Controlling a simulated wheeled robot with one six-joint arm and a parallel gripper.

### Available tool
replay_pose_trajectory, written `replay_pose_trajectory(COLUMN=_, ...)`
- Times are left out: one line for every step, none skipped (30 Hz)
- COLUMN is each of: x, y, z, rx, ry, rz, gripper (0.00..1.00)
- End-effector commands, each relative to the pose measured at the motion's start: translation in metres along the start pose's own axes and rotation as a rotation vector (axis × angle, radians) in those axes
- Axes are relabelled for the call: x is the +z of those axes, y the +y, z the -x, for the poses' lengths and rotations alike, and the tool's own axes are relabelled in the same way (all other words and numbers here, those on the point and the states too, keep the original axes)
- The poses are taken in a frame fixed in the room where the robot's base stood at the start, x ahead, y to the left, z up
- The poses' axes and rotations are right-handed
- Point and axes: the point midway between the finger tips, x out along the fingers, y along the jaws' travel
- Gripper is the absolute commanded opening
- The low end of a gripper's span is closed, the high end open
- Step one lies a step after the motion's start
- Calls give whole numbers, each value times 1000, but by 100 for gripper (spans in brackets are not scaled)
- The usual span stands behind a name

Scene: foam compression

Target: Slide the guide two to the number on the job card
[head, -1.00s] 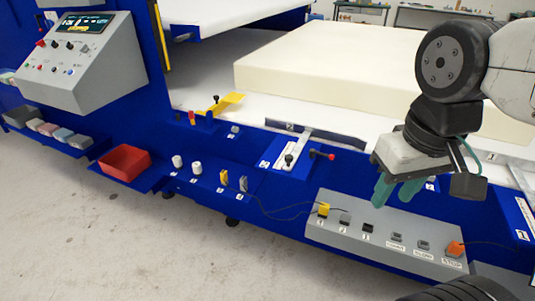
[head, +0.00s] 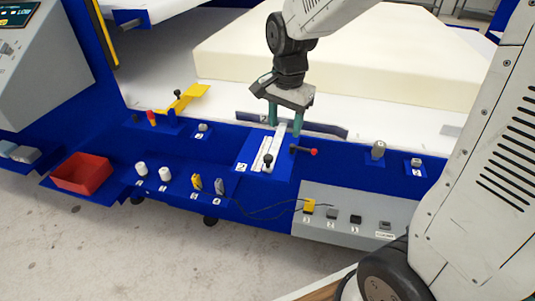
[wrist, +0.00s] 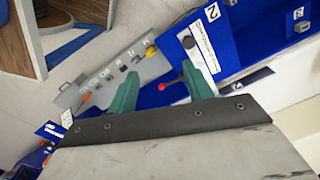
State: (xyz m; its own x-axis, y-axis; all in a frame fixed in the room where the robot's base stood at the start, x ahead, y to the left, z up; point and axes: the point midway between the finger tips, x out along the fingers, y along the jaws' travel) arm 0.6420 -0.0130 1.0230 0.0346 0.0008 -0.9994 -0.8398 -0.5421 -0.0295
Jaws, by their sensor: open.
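Guide two (head: 322,130) is a dark upright plate on the white bed, beside the foam block. Its white slide bar (head: 281,134) runs forward over a blue bracket with a "2" label and a pale scale (head: 259,152). A black knob (head: 268,160) sits at the front, and a red-tipped lever (head: 313,152) sticks out to the right. The scale also shows in the wrist view (wrist: 205,48). My gripper (head: 286,120) is open and empty, fingers down, over the bar and plate; contact cannot be told. No job card is readable.
The large foam block (head: 330,65) lies behind. A grey button box (head: 345,222) with a cable is at front right. A red bin (head: 82,172), white knobs (head: 141,169) and yellow guide part (head: 185,99) are left. Small knobs (head: 378,150) stand right.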

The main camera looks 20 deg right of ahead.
Motion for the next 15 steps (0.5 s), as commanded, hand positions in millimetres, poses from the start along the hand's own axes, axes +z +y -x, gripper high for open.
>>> replay_pose_trajectory(x=-6, y=-15, z=-18, rx=14, ry=-8, rz=-69, gripper=50)
replay_pose_trajectory(x=-10, y=-23, z=-27, rx=16, ry=-9, rz=-116, gripper=50)
replay_pose_trajectory(x=-14, y=-32, z=-39, rx=20, ry=-10, rz=-172, gripper=50)
replay_pose_trajectory(x=-16, y=-39, z=-47, rx=23, ry=-11, rz=-209, gripper=50)
replay_pose_trajectory(x=-18, y=-45, z=-54, rx=25, ry=-12, rz=-245, gripper=50)
replay_pose_trajectory(x=-21, y=-52, z=-64, rx=27, ry=-12, rz=-287, gripper=50)
replay_pose_trajectory(x=-22, y=-56, z=-70, rx=29, ry=-12, rz=-315, gripper=50)
replay_pose_trajectory(x=-24, y=-59, z=-75, rx=31, ry=-12, rz=-338, gripper=50)
replay_pose_trajectory(x=-25, y=-63, z=-81, rx=31, ry=-12, rz=-365, gripper=50)
replay_pose_trajectory(x=-26, y=-65, z=-84, rx=32, ry=-12, rz=-380, gripper=50)
replay_pose_trajectory(x=-27, y=-67, z=-87, rx=33, ry=-12, rz=-393, gripper=50)
replay_pose_trajectory(x=-27, y=-68, z=-91, rx=34, ry=-12, rz=-404, gripper=50)
replay_pose_trajectory(x=-28, y=-69, z=-94, rx=34, ry=-12, rz=-411, gripper=50)
replay_pose_trajectory(x=-28, y=-70, z=-97, rx=35, ry=-12, rz=-415, gripper=50)
replay_pose_trajectory(x=-28, y=-70, z=-101, rx=35, ry=-12, rz=-418, gripper=50)
